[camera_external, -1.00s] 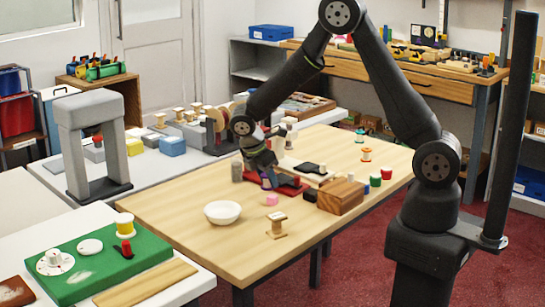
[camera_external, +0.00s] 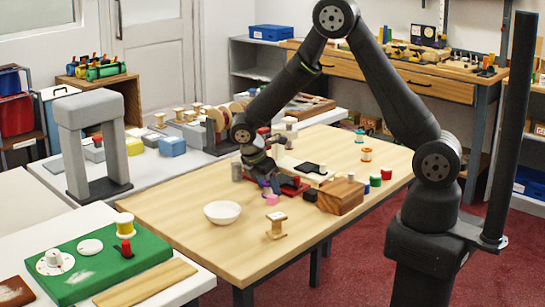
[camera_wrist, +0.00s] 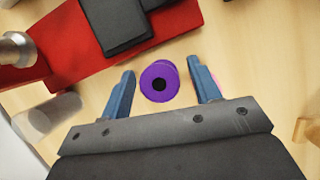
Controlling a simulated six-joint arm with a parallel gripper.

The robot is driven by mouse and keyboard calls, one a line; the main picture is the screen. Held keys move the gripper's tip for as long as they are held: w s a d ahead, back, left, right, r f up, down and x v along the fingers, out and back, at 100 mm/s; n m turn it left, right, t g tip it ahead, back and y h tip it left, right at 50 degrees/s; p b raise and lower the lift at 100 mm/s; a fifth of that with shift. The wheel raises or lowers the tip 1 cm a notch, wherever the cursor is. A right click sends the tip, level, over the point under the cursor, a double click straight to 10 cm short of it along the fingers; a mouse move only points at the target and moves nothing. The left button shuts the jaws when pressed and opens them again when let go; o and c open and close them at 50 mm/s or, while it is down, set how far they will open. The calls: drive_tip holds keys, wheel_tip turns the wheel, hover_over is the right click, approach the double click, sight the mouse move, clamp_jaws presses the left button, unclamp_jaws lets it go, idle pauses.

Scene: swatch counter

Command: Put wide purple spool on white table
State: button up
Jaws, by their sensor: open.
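The purple spool (camera_wrist: 159,81) stands on the wooden table, seen from above in the wrist view with its dark centre hole showing. My gripper (camera_wrist: 162,82) is open, with one blue finger on each side of the spool and a visible gap at both sides. In the external view my gripper (camera_external: 270,185) is low over the wooden table (camera_external: 180,222), and the spool there is mostly hidden behind it. The white table (camera_external: 190,286) at the lower left carries a green board.
A red base with a black part (camera_wrist: 75,45) lies close to the spool. A pink piece (camera_external: 271,200) is beside my gripper. A white bowl (camera_external: 222,212), a wooden spool (camera_external: 277,226) and a wooden block (camera_external: 340,197) stand nearby. A green board (camera_external: 105,262) covers much of the white table.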

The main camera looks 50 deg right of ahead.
drive_tip(key=v, duration=1)
drive_tip(key=shift+r, duration=0.35)
drive_tip(key=shift+a+r, duration=0.35)
drive_tip(key=shift+r, duration=0.25)
drive_tip(key=c, duration=0.4)
drive_tip(key=shift+o, duration=0.2)
drive_tip(key=n+t+y, duration=0.1)
drive_tip(key=n+t, duration=0.3)
drive_tip(key=n, duration=0.7)
approach(267, 183)
drive_tip(key=x, duration=0.4)
drive_tip(key=shift+d+f, duration=0.2)
drive_tip(key=shift+f, duration=0.05)
drive_tip(key=shift+x, duration=3.05)
